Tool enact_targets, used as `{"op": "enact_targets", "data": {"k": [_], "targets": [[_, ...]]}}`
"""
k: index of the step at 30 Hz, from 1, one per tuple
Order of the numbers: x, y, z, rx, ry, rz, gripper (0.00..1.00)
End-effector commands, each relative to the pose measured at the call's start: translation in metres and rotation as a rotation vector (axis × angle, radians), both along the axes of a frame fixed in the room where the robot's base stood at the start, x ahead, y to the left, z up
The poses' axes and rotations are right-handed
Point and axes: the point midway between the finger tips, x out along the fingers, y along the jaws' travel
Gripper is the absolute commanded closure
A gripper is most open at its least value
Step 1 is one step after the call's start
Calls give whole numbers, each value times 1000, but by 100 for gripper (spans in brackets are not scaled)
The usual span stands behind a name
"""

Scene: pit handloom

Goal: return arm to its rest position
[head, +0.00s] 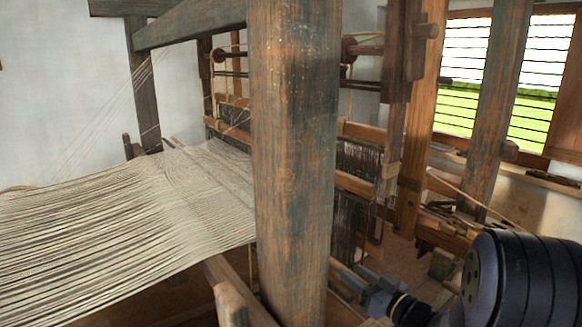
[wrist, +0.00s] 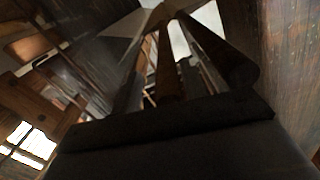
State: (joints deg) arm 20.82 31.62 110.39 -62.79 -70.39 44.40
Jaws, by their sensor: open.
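My gripper (wrist: 170,118) shows in the wrist view as a broad dark body across the bottom, seen close up and tilted. It is open, and I see nothing held in it. Its fingertips are hard to make out against the dark beams. In the head view my dark arm (head: 525,280) is folded low at the right.
A thick wooden loom post (head: 295,150) stands close in front. Pale warp threads (head: 120,225) stretch out at left. Dark heddles (head: 360,165) and frame beams stand behind the post. Another slanted post (head: 495,105) rises near the barred window (head: 455,105). Wooden parts crowd the arm.

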Motion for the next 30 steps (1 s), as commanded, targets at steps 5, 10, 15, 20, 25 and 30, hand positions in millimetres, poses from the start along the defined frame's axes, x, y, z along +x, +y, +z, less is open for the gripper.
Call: {"op": "enact_targets", "data": {"k": [5,10,15,20,25,30], "targets": [[6,16,-1,1,0,1,59],[2,21,-1,1,1,-1,59],[1,21,-1,0,2,-1,59],[1,21,0,0,0,-1,59],[3,23,11,-6,-22,-9,59],[7,26,33,-18,-72,-32,59]]}}
